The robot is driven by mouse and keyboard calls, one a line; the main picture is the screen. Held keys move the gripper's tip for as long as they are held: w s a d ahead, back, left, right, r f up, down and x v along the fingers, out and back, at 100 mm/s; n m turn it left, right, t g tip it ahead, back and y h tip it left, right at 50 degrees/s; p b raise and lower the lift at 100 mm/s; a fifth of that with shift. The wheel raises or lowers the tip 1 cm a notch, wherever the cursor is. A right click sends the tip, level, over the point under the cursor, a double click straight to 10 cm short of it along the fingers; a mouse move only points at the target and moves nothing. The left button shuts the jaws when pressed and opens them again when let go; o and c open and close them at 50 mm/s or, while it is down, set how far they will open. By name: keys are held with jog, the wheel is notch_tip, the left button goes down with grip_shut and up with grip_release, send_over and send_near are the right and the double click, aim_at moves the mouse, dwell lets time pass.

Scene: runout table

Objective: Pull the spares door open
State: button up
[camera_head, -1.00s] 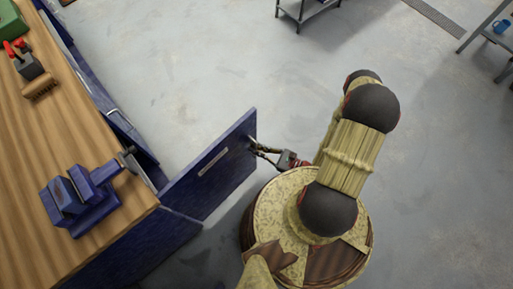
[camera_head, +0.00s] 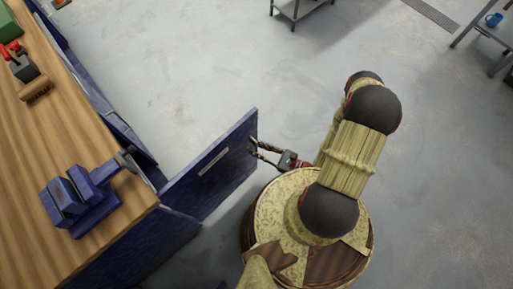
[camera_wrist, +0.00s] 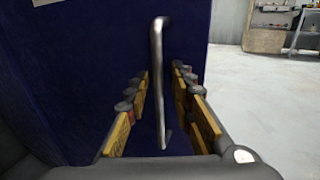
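The spares door is a dark blue panel (camera_head: 215,165) on the bench cabinet, swung well out from the cabinet front. It also fills much of the wrist view (camera_wrist: 90,50). Its handle is a grey metal bar (camera_wrist: 158,75), upright in the wrist view. My gripper (camera_head: 257,149) is at the door's outer end in the head view. In the wrist view my gripper (camera_wrist: 160,108) is open, with yellow-padded fingers on either side of the handle and a visible gap on each side. The handle is mostly hidden in the head view.
The wooden bench top (camera_head: 70,130) carries a blue vise (camera_head: 82,198) and a brush (camera_head: 35,88). A grey cart (camera_head: 300,8) and a shelf with a blue mug (camera_head: 493,20) stand far off. The grey floor (camera_head: 240,65) beyond the door is clear.

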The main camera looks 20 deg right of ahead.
jog(key=shift+s, duration=0.1)
jog(key=v, duration=1.1)
jog(key=shift+s+d, duration=0.2)
jog(key=shift+d, duration=0.15)
dwell(0.5)
